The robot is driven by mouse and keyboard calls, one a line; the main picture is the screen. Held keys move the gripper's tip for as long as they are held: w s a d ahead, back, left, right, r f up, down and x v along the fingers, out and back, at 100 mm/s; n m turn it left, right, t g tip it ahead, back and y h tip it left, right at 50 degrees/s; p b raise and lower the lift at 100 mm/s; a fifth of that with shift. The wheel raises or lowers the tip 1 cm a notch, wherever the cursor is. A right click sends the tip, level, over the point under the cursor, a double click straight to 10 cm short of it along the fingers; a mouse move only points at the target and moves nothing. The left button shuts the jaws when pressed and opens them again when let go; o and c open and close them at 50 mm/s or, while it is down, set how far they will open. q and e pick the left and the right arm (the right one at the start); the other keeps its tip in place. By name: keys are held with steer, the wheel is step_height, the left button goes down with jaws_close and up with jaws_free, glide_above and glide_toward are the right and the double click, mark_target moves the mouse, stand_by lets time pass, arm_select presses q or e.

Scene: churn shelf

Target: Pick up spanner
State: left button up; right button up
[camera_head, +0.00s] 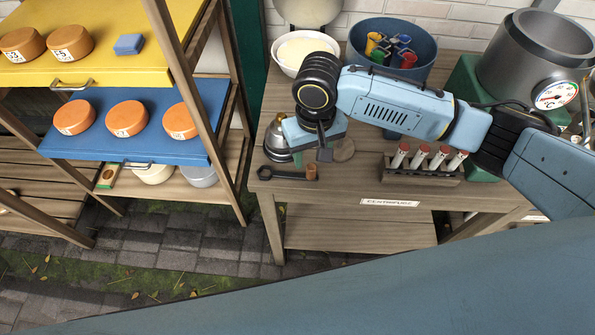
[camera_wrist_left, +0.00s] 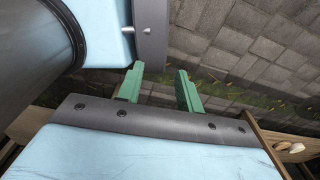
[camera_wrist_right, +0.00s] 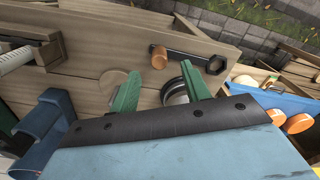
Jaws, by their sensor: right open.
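The dark spanner (camera_head: 287,175) lies flat near the left front corner of the wooden bench, its ring end to the left. In the right wrist view the spanner (camera_wrist_right: 192,56) shows beyond the fingertips, with its ring end at the right. A small orange-brown cylinder (camera_head: 312,172) stands close by its other end. My right gripper (camera_head: 325,151) is over the bench, behind the spanner and apart from it. Its green fingers (camera_wrist_right: 160,88) are spread and empty. My left gripper (camera_wrist_left: 158,84) has its fingers apart with nothing between them, above the paving.
A shiny metal object (camera_head: 276,142) is close to the right gripper. A rack of red-capped tubes (camera_head: 421,172) stands to the right. A white bowl (camera_head: 290,70) and blue tub (camera_head: 357,42) stand behind. A shelf with a blue tray (camera_head: 150,149) is left of the bench.

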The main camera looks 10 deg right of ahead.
mark_target(312, 166)
step_height(312, 166, down, 2)
steer(key=shift+s+f, duration=0.1)
steer(key=shift+f, duration=0.1)
step_height(312, 166, down, 3)
steer(key=shift+f+b, duration=0.1)
steer(key=shift+b, duration=0.25)
steer(key=shift+f, duration=0.15)
arm_select(q)
steer(key=shift+w+d+f, duration=0.1)
steer(key=shift+w+f, duration=0.1)
steer(key=shift+w, duration=0.35)
steer(key=shift+w+f, duration=0.15)
steer(key=shift+w, duration=0.35)
arm_select(e)
steer(key=c, duration=1)
